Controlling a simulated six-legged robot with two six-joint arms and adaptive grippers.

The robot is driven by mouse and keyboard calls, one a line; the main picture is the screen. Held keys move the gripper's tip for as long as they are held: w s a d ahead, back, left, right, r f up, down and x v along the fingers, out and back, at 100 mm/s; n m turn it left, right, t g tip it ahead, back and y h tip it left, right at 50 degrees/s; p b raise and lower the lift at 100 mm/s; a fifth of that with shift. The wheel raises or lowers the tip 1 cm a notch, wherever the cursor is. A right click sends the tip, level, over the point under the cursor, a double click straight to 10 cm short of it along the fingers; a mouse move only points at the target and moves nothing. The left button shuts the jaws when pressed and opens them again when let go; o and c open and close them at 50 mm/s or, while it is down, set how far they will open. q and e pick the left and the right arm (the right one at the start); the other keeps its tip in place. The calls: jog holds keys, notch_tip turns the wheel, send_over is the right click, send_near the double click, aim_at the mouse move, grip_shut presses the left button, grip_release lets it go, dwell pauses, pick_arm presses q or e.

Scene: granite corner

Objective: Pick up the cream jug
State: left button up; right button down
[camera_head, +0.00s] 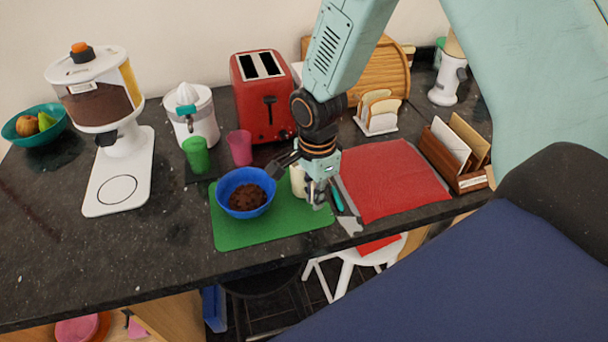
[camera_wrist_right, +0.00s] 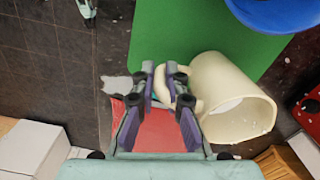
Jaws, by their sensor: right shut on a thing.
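The cream jug (camera_head: 298,182) is at the right end of the green mat, partly hidden behind my right gripper (camera_head: 318,193). In the right wrist view the jug (camera_wrist_right: 238,100) is a pale cylinder with its open mouth towards the lower right. My right gripper (camera_wrist_right: 163,82) is shut on its handle (camera_wrist_right: 193,104), with the jug body beside the fingers. I cannot tell whether the jug touches the mat. My left gripper is not in view.
A blue bowl (camera_head: 228,191) of dark brown contents stands close left of the jug on the green mat (camera_head: 235,232). A red mat (camera_head: 390,178) lies to the right, with a teal-handled tool (camera_head: 337,199) beside it. A red toaster (camera_head: 262,105) stands behind. The left front counter is clear.

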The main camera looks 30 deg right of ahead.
jog(key=shift+d, duration=0.2)
jog(key=shift+w+a, duration=0.1)
jog(key=shift+a, duration=0.05)
dwell(0.3)
jog(key=shift+r, duration=0.15)
jog(key=shift+r, duration=4.75)
